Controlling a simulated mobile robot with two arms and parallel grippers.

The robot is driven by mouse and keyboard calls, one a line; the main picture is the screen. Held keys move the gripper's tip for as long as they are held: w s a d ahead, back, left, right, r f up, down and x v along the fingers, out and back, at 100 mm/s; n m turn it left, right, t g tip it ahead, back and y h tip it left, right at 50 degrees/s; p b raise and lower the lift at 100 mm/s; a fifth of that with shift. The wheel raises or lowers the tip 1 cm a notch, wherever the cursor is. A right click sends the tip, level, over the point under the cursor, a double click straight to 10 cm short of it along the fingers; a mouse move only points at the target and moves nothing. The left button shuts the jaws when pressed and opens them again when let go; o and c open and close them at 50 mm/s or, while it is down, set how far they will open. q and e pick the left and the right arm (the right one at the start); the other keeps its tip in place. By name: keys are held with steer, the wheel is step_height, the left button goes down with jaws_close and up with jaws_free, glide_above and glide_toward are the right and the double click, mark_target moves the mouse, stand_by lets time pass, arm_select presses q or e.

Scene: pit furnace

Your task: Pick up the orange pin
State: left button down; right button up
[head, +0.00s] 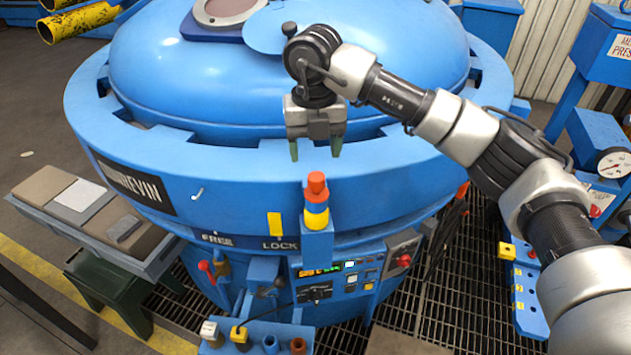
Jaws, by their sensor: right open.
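The orange pin (316,184) stands upright at the front rim of the big blue furnace. Its orange knob sits above a yellow collar (316,217), on a blue bracket beside the LOCK label. My right gripper (315,149) points down, with its two dark green-tipped fingers apart and nothing between them. It appears above and slightly behind the pin in the head view, and is not touching it. The exact depth gap cannot be told. My left gripper is not in view.
The domed blue lid (290,75) lies behind my gripper. A control panel (350,278) with buttons is below the pin. A side bench (90,215) with flat plates is at left. Blue equipment with a gauge (613,163) is at right. Floor grating lies below.

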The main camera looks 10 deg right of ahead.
mark_target(317, 177)
steer(key=shift+w+f, duration=0.2)
steer(key=shift+f, duration=1)
steer(key=shift+s+d+f+p, duration=0.1)
steer(key=shift+s+f+p, duration=0.1)
steer(key=shift+f+p, duration=0.4)
steer(key=shift+s+f+p, duration=0.15)
steer(key=shift+f+p, duration=0.35)
steer(key=shift+p, duration=0.15)
step_height(317, 177, down, 2)
steer(key=shift+s+f+p, duration=0.15)
steer(key=shift+f+p, duration=0.05)
steer(key=shift+p, duration=0.3)
steer(key=shift+d+f, duration=0.1)
steer(key=shift+f, duration=0.4)
steer(key=shift+c, duration=0.2)
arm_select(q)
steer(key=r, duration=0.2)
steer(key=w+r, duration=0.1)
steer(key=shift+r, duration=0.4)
arm_select(e)
steer(key=c, duration=1.1)
